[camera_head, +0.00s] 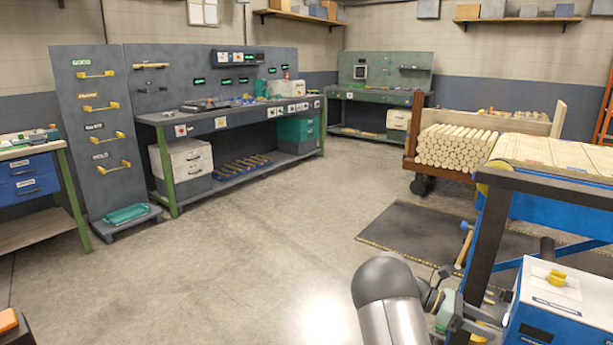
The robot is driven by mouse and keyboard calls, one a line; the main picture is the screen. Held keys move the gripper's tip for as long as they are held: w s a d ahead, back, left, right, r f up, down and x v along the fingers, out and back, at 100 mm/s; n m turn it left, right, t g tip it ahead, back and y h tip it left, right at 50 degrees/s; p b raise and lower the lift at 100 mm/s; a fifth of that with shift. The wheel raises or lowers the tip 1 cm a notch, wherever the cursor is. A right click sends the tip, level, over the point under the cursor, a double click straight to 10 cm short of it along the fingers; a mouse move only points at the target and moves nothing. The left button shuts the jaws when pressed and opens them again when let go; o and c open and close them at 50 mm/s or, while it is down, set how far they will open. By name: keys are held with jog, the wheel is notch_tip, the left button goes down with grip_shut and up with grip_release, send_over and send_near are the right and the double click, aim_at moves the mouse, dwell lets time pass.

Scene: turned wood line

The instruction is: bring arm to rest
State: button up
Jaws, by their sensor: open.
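My arm rises at the bottom of the view, right of centre, with a rounded grey link nearest the camera. My gripper (477,318) is partly visible just right of that link, low in the view and left of the blue-and-white box (550,305). Its jaws are open, and I see nothing held between them. The link hides part of the wrist. I cannot tell whether the gripper touches the box or the dark bench frame (492,235) behind it.
A cart of pale turned rods (455,147) stands at the right, beyond a dark floor mat (405,232). A long grey workbench (230,118) and a panel with yellow handles (95,130) line the left and back. The middle floor is clear.

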jog(key=s+a+r+m+t+y+p, duration=0.4)
jog(key=s+a+r+m+y+p, duration=0.3)
jog(key=s+a+r, duration=0.4)
jog(key=s+a+r+m+t+y+p, duration=0.4)
jog(key=s+a+r+m+y+p, duration=0.2)
jog(key=s+a+r, duration=0.5)
jog(key=s+a+y+p, duration=0.1)
jog(key=s+a+p, duration=0.1)
jog(key=s+a, duration=0.2)
jog(key=shift+s+a+r+m+t+p, duration=0.3)
jog(key=shift+s+a+r+m+p, duration=0.1)
jog(key=shift+a, duration=0.8)
jog(key=shift+w, duration=0.1)
notch_tip(320, 180, down, 7)
jog(key=d+b, duration=0.1)
jog(key=b, duration=0.5)
jog(key=shift+d, duration=0.15)
jog(key=shift+r, duration=0.1)
